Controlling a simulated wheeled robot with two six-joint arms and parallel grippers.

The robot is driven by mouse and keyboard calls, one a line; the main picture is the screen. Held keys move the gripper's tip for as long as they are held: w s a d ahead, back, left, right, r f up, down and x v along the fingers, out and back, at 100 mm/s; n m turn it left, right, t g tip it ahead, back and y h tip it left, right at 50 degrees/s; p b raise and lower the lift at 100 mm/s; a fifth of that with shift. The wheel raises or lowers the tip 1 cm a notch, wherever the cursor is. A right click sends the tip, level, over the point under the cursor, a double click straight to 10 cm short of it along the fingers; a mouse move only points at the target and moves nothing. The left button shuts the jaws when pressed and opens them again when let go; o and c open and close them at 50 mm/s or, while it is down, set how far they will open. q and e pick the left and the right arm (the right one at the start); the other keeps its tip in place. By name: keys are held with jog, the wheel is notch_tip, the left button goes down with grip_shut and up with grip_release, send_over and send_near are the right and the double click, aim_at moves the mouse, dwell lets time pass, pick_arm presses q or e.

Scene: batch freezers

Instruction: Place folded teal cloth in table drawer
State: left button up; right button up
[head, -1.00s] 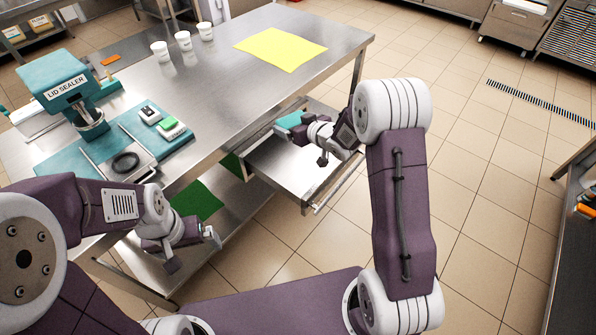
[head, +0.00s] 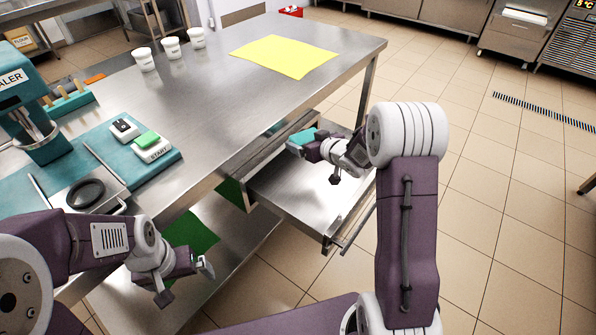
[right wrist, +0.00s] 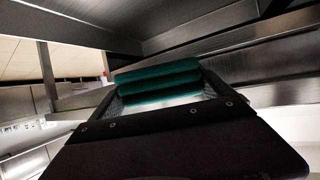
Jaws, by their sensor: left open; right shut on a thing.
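The folded teal cloth (head: 304,137) is in my right gripper (head: 297,146), over the pulled-out table drawer (head: 285,195). In the right wrist view the cloth (right wrist: 158,82) shows as a rolled or layered dark teal bundle between the fingers, with drawer walls around it. I cannot tell whether the cloth touches the drawer floor. The drawer is open under the steel table's right side, and its visible floor is bare. My left gripper (head: 207,267) is open and empty, low beside the table's front edge.
A green sheet (head: 188,243) lies on the lower shelf.

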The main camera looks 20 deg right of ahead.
jog(key=b, duration=0.5)
send_near(300, 168)
jog(key=w, duration=0.1)
jog(key=w+a, duration=0.1)
jog(key=w, duration=0.3)
jog(key=shift+a+f, duration=0.25)
jog(key=shift+f, duration=0.1)
jog(key=shift+w+a+r, duration=0.1)
jog(key=shift+w+r, duration=0.1)
jog(key=shift+w, duration=0.1)
jog(key=b+x, duration=0.2)
jog(key=x, duration=0.1)
jog(key=shift+w+a, duration=0.15)
jog(key=shift+w, duration=0.15)
jog(key=shift+b, duration=0.35)
jog(key=shift+r, duration=0.1)
jog(key=shift+s+f, duration=0.1)
jog(key=shift+f, duration=0.1)
jog(key=o, duration=1.1)
jog(key=shift+r+p, duration=0.3)
jog(key=shift+r, duration=0.05)
jog(key=p+v, duration=0.2)
jog(key=v, duration=0.5)
jog(key=shift+p, duration=0.35)
jog(key=shift+s, duration=0.15)
